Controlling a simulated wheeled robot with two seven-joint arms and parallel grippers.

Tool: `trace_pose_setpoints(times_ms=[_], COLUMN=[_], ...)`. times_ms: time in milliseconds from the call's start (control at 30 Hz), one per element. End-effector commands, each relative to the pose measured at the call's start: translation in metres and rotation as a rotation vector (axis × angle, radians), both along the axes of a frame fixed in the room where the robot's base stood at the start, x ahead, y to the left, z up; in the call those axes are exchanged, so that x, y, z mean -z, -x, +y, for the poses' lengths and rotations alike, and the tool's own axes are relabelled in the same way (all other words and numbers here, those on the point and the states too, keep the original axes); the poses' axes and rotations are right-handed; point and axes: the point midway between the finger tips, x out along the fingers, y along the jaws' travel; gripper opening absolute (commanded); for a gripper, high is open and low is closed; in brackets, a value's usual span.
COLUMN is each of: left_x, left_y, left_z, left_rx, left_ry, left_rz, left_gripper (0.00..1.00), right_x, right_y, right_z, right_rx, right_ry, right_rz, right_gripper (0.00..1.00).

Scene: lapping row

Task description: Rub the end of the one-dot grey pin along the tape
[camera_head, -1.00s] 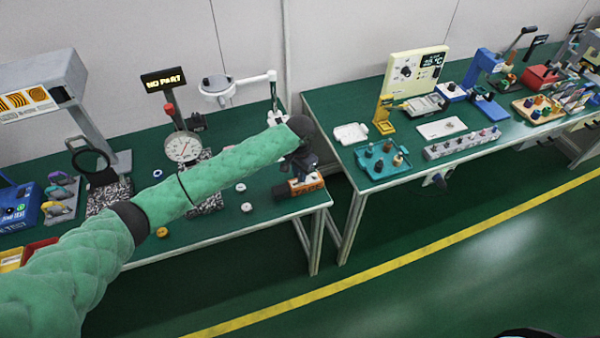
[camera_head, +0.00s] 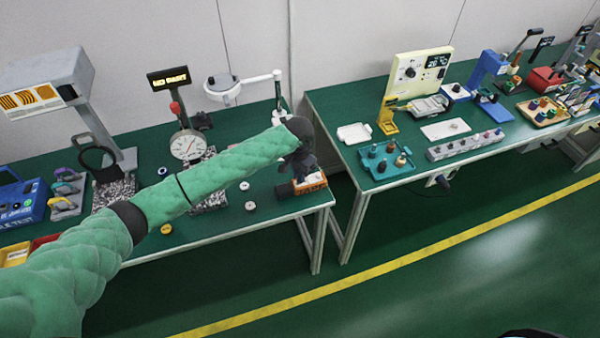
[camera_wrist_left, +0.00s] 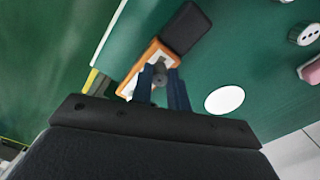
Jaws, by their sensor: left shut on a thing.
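My left gripper (camera_head: 302,174) is over the orange tape block at the front right corner of the left table. In the left wrist view its two fingers (camera_wrist_left: 162,88) are shut on a small grey pin (camera_wrist_left: 160,78), seen nearly end-on between them. No dot can be made out on the pin. The orange tape block (camera_wrist_left: 132,82) has a pale strip on top (camera_wrist_left: 151,54); it also shows in the head view (camera_head: 315,183), partly behind the gripper. The pin is over the pale strip; whether it touches cannot be told.
A dark block (camera_wrist_left: 186,28) adjoins the tape block's end. A white disc (camera_wrist_left: 224,100) lies beside it. Small round pieces (camera_head: 249,206), a dial gauge (camera_head: 187,146) and a ring-lamp stand (camera_head: 222,84) are on the left table. A gap separates it from the right table (camera_head: 350,103).

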Motion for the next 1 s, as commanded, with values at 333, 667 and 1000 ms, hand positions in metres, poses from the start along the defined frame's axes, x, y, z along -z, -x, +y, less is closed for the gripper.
trace_pose_setpoints(times_ms=[333, 667, 1000], left_x=[-0.0002, 0.0002, 0.0004], left_y=[0.0020, 0.0037, 0.0037], left_z=[0.0056, 0.0106, 0.0106], left_rx=[0.000, -0.001, 0.000], left_ry=[-0.001, -0.001, -0.001], left_rz=[0.001, 0.001, 0.001], left_gripper=[0.00, 0.00, 0.00], right_x=[-0.0039, -0.0066, -0.0060], right_y=[-0.0001, 0.0000, 0.0007], right_z=[-0.0001, -0.0001, -0.0002], right_rx=[0.000, 0.000, 0.000], right_ry=[0.000, 0.000, 0.000], right_rz=[0.000, 0.000, 0.001], right_gripper=[0.35, 0.35, 0.35])
